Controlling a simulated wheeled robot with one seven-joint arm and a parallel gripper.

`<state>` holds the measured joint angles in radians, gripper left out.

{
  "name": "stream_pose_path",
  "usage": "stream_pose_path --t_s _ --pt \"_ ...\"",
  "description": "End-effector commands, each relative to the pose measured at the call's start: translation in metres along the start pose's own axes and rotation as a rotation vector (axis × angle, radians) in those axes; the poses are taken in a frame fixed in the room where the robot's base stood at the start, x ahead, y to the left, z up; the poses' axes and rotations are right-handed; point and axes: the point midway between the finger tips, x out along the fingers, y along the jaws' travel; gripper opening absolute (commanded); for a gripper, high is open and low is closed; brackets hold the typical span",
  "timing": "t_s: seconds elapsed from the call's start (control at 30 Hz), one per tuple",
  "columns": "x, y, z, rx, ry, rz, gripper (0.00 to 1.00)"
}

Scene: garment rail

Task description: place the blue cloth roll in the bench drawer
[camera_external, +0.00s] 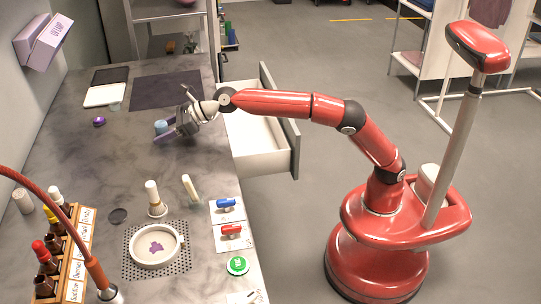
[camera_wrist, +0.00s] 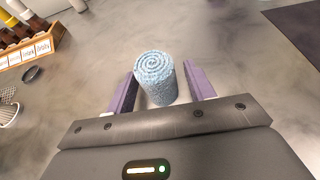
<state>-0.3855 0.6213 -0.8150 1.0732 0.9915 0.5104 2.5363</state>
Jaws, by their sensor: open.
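The blue cloth roll (camera_wrist: 156,82) stands upright on the grey bench, its spiral end facing up. In the external view the roll (camera_external: 161,127) sits at the tip of my gripper (camera_external: 168,131). My gripper (camera_wrist: 158,88) is open, with a purple finger on either side of the roll and a visible gap on the right. Whether the left finger touches it is hard to tell. The bench drawer (camera_external: 257,138) is pulled out at the bench's right side, white inside, and looks empty. My forearm passes above it and hides part of it.
A dark mat (camera_external: 166,91) lies behind the gripper. A small purple object (camera_external: 99,121) lies to the left. A round white dish (camera_external: 156,245), a bottle rack (camera_external: 75,250) and switches (camera_external: 231,229) occupy the near bench. Bench around the roll is mostly clear.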

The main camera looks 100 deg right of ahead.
Motion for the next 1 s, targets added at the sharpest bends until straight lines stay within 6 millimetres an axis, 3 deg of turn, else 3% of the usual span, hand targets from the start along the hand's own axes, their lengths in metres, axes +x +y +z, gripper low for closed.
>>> stream_pose_path --t_s 0.2,0.33,0.4,1.0 --pt "-0.037 0.000 -0.001 0.003 -0.001 0.003 0.54" --pt "-0.052 0.000 -0.001 0.001 -0.001 0.002 0.54" --pt "-0.057 0.000 -0.001 0.001 -0.001 0.001 0.58" --pt "-0.059 -0.003 -0.007 0.004 0.005 0.004 0.58"
